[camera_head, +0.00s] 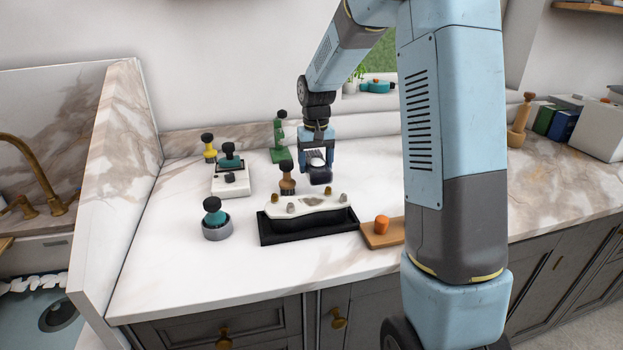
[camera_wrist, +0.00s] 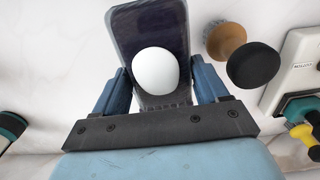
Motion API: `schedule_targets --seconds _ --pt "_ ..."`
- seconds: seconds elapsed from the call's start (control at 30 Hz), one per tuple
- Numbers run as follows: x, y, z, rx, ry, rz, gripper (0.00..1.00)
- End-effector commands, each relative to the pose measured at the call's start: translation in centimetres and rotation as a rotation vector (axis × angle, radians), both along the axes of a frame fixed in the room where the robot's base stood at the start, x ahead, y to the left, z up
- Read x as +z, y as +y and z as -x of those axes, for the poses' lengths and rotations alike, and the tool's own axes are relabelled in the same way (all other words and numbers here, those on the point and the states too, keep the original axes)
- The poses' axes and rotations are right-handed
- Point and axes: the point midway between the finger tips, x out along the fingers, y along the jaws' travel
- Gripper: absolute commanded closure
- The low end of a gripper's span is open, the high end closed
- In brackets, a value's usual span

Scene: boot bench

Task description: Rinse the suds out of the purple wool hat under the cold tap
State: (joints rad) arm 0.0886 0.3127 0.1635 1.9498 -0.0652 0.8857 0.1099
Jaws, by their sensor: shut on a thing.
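My gripper (camera_head: 316,150) is above the middle of the marble counter. In the wrist view my gripper (camera_wrist: 158,88) is shut on a white round knob (camera_wrist: 155,70) that tops a dark, purplish block (camera_wrist: 150,25). In the head view the dark block (camera_head: 320,177) hangs below my fingers, behind the black tray; whether it touches the counter is unclear. A brass tap (camera_head: 25,160) stands over a sink at the far left, with white foam (camera_head: 35,283) along the basin's edge. I see nothing that looks like a wool hat.
A marble upright panel (camera_head: 105,190) separates sink and counter. The front left counter is clear.

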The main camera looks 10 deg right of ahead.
Motion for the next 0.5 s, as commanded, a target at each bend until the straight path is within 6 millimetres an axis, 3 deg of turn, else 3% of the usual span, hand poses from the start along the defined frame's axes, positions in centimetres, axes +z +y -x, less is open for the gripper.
schedule_targets --seconds 0.5 --pt "-4.7 0.0 0.0 -0.001 0.000 0.000 0.58"
